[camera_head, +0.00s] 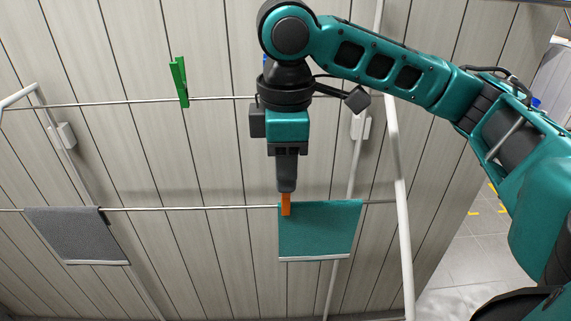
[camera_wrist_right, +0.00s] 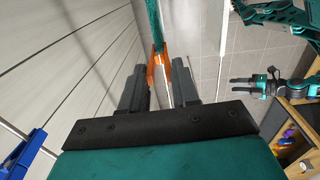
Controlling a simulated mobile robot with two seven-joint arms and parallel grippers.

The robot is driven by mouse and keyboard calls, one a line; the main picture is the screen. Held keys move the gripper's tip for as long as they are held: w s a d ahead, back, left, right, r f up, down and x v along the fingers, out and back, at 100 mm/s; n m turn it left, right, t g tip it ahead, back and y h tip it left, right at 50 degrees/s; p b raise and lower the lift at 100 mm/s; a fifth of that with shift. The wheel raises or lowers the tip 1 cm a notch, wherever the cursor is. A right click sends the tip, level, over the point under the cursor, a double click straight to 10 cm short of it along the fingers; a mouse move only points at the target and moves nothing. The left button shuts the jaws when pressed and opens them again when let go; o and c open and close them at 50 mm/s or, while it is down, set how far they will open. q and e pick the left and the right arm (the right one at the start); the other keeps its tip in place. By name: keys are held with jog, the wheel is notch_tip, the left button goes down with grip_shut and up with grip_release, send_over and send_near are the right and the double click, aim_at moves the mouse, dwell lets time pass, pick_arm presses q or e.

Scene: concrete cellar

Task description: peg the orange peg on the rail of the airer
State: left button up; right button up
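The orange peg (camera_head: 286,204) is at the upper left corner of a teal cloth (camera_head: 320,230) that hangs over the front rail (camera_head: 190,209) of the airer. My right gripper (camera_head: 286,188) points down from above onto the peg. In the right wrist view the peg (camera_wrist_right: 158,68) fills the gap between the two fingertips, its far end at the cloth (camera_wrist_right: 155,25). Whether its jaws clamp the rail is hard to see. My left gripper (camera_wrist_right: 238,86) is far off at the right of the wrist view, its fingers apart and empty.
A green peg (camera_head: 179,82) sits on the back rail (camera_head: 215,99). A grey cloth (camera_head: 75,235) hangs at the left of the front rail. White frame tubes (camera_head: 399,180) stand right of the teal cloth. A blue object (camera_wrist_right: 25,152) shows in the wrist view.

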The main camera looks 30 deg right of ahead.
jog(key=o, duration=0.6)
jog(key=r, duration=1.3)
jog(key=shift+s+a, duration=0.15)
jog(key=shift+s, duration=0.15)
